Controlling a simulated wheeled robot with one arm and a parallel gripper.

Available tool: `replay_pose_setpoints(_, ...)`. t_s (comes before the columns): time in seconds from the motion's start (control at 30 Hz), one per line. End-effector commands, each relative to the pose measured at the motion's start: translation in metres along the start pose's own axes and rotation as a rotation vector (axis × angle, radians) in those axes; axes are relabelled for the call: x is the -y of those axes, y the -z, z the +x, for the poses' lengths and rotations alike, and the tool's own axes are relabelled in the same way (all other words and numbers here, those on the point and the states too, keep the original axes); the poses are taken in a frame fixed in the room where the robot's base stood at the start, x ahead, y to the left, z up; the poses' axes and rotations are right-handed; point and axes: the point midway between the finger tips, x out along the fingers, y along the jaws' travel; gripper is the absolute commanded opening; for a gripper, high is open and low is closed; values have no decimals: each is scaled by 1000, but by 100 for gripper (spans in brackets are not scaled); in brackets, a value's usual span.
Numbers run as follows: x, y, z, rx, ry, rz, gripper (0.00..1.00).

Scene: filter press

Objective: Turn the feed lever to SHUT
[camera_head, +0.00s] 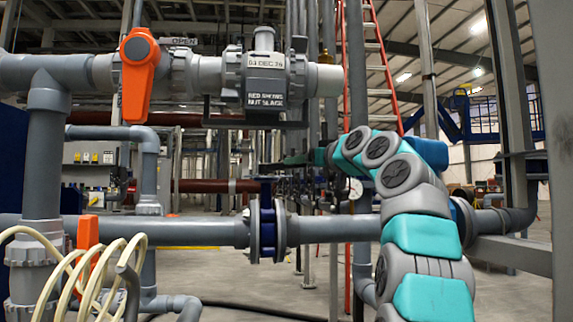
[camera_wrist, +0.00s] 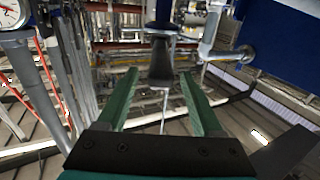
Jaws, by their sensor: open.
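An orange lever (camera_head: 138,75) sits on the grey pipe at the upper left in the head view. Its handle hangs down, crosswise to the pipe. A small plate reading OPEN (camera_head: 185,41) is just right of its top. A second orange handle (camera_head: 88,240) is lower left, partly behind cream hose. I cannot tell from any label which is the feed lever. My gripper (camera_head: 291,161) is right of and beyond the upper lever, apart from it. In the wrist view its green fingers (camera_wrist: 160,78) are spread, with a dark tapered part (camera_wrist: 161,62) seen between them, its distance unclear.
A grey union (camera_head: 265,75) with a label about red and nut slack is right of the upper lever. Coiled cream hose (camera_head: 85,280) fills the lower left. A gauge (camera_wrist: 12,12) shows in the wrist view.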

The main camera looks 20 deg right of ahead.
Motion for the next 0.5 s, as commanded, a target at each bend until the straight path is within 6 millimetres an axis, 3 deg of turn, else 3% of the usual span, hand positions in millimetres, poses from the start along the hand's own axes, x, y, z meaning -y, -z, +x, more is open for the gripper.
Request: replay_pose_setpoints(0.5,0,2,64,1,-1,0,68)
